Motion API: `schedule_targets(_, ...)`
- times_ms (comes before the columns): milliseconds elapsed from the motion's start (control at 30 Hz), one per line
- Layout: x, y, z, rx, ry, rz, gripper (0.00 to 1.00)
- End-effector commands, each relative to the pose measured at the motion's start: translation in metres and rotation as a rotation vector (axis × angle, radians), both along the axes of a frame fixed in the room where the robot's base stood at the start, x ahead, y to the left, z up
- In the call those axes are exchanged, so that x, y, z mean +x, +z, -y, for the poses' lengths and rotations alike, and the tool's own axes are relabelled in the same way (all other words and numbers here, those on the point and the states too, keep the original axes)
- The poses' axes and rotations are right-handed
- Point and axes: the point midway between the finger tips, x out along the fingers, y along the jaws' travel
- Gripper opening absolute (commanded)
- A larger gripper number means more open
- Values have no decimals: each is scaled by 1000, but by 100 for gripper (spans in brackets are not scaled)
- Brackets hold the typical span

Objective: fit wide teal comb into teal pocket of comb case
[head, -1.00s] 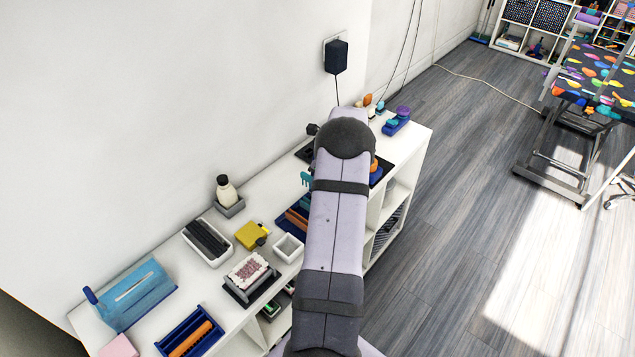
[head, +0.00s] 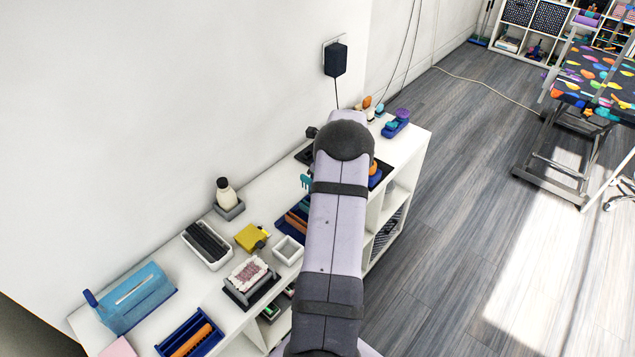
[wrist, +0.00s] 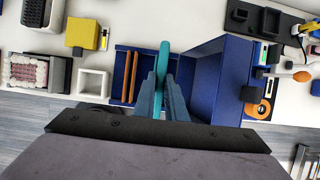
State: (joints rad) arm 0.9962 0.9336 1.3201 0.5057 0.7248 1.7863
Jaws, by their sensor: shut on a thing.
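The teal comb (wrist: 164,58) stands between the fingers of my gripper (wrist: 165,85) in the wrist view, seen nearly edge-on. The gripper is shut on it. In the head view the comb (head: 305,181) shows its teeth just left of my arm. The blue comb case (wrist: 222,72) lies under and around the comb in the wrist view, with orange combs (wrist: 130,76) in its left part. In the head view the case (head: 287,232) is partly hidden by my arm. The fingers and comb cover the teal pocket, so I cannot tell whether the comb's lower end is inside.
Left of the case are an empty white square tray (wrist: 93,83), a yellow block (wrist: 82,34) and a brush on a stand (wrist: 25,73). A dark tray with small items (wrist: 262,20) lies to the right. The shelf's front edge drops to the floor.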

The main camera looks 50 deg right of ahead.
Motion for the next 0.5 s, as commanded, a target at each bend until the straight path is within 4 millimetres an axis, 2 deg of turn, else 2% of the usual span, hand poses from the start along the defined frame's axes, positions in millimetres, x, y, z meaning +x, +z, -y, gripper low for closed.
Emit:
schedule_targets(267, 0, -11, 0, 0, 0, 0, 0)
schedule_targets(500, 0, -29, 0, 1, -1, 0, 0)
